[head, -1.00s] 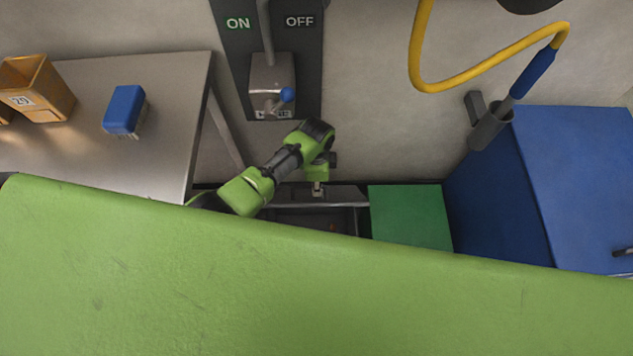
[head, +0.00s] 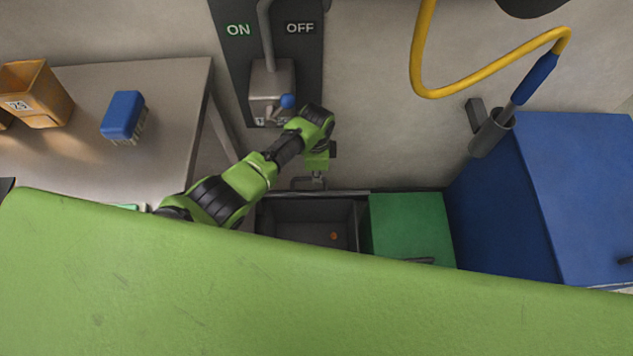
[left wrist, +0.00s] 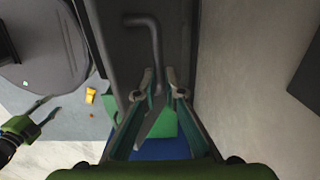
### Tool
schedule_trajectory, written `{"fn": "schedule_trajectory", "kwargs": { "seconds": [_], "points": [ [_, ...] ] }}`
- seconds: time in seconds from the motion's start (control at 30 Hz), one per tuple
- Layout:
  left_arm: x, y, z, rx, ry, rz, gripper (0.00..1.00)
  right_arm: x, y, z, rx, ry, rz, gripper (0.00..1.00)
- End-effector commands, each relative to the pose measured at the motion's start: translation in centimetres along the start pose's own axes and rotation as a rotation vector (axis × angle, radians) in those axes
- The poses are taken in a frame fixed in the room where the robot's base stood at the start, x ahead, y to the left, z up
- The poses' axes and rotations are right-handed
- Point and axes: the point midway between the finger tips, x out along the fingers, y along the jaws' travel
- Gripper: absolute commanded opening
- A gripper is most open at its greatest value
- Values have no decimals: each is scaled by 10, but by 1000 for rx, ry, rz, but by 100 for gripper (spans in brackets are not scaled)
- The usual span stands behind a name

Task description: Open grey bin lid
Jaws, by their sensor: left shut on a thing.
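The grey bin (head: 300,212) stands against the wall, and its dark inside shows with a small orange thing (head: 333,236) in it. Its grey lid (head: 345,192) is raised about upright at the back, seen nearly edge-on in the head view. My left gripper (head: 316,175) is above the lid's edge, shut on the bar handle (head: 296,183). In the left wrist view, the bent handle (left wrist: 155,45) runs down between the fingertips (left wrist: 160,85), in front of the dark lid face.
A green bin (head: 408,222) is right of the grey one, then a taller blue bin (head: 590,190). A steel table (head: 165,85) with a blue brush (head: 124,115) is at left. An ON/OFF lever box (head: 272,90) is on the wall close to my left arm.

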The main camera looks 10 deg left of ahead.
Motion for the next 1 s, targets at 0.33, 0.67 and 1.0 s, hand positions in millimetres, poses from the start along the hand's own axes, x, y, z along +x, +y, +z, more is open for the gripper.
{"fn": "schedule_trajectory", "kwargs": {
  "seconds": [0.33, 0.67, 1.0],
  "points": [
    [1, 2, 0, 0, 0, 2, 26, 0, 0, 0, 0, 0, 0, 40],
    [1, 4, 0, 0, 0, 2, 26, -2, 1, 0, -1, -1, 1, 40],
    [7, 47, 0, 0, 2, 0, 26, -16, 1, -1, 0, -1, 0, 40]
  ]
}}
